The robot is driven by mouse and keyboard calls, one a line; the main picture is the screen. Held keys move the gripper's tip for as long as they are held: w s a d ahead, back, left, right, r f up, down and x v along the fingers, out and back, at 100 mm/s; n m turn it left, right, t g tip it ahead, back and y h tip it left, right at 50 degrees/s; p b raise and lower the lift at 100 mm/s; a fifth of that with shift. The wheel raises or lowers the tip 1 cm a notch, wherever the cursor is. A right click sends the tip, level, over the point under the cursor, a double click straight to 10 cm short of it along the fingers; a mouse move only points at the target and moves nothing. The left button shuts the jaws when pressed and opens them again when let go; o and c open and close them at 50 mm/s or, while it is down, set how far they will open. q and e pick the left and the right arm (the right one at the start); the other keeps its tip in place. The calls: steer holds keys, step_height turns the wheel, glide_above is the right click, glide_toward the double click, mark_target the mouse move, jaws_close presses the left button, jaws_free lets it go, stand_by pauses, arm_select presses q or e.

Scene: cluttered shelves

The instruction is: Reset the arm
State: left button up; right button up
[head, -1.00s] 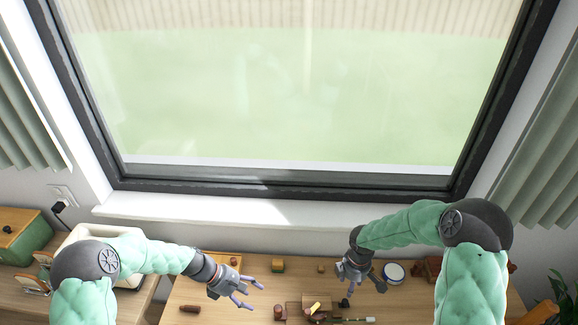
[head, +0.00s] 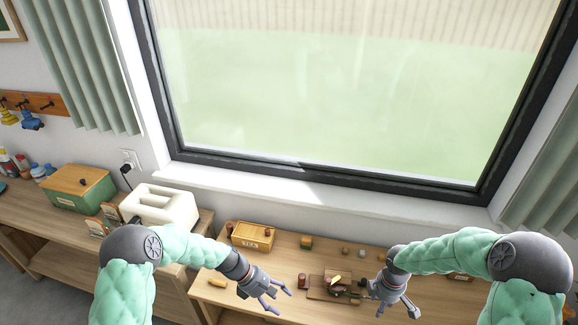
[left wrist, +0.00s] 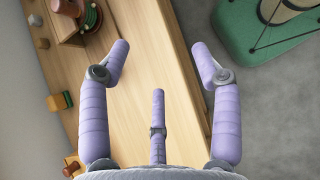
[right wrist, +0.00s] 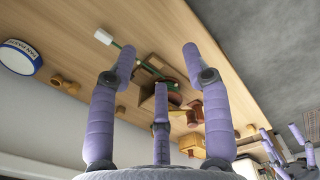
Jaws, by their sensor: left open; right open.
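My left gripper (head: 272,296) is open and empty above the left part of the wooden table in the head view. Its purple fingers (left wrist: 160,75) are spread in the left wrist view, with bare table edge and grey floor beyond them. My right gripper (head: 393,304) is open above the table, right of a small wooden tray (head: 318,293) with items on it. In the right wrist view its fingers (right wrist: 160,75) are spread with nothing gripped. Both green arms are bent, reaching in from the two sides.
A wooden box (head: 252,235) and small blocks (head: 306,242) stand along the table's back. A white toaster (head: 165,207) and green box (head: 80,188) are on the left counter. A round tin (right wrist: 20,57) shows in the right wrist view. The window is behind.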

arm_select(q)
steer(key=s+a+f+m+t+y+b, duration=0.1)
steer(key=s+a+f+m+y+b, duration=0.1)
steer(key=s+f+m, duration=0.4)
steer(key=s+a+f+m+t+y+b, duration=0.1)
steer(key=s+a+f+m+b, duration=0.3)
steer(key=s+f+m, duration=0.3)
steer(key=s+f+b, duration=0.1)
steer(key=s+f, duration=0.4)
steer(key=s, duration=0.1)
steer(key=shift+s+f+y, duration=0.2)
steer(key=shift+f+y, duration=0.05)
steer(key=shift+y, duration=0.15)
arm_select(e)
steer(key=s+a+f+m+y, duration=0.4)
steer(key=s+a+f+m, duration=1.1)
steer(key=a+f, duration=0.3)
step_height(320, 180, down, 2)
steer(key=shift+s+a+f, duration=0.25)
steer(key=shift+s+a, duration=0.05)
steer(key=shift+s, duration=0.4)
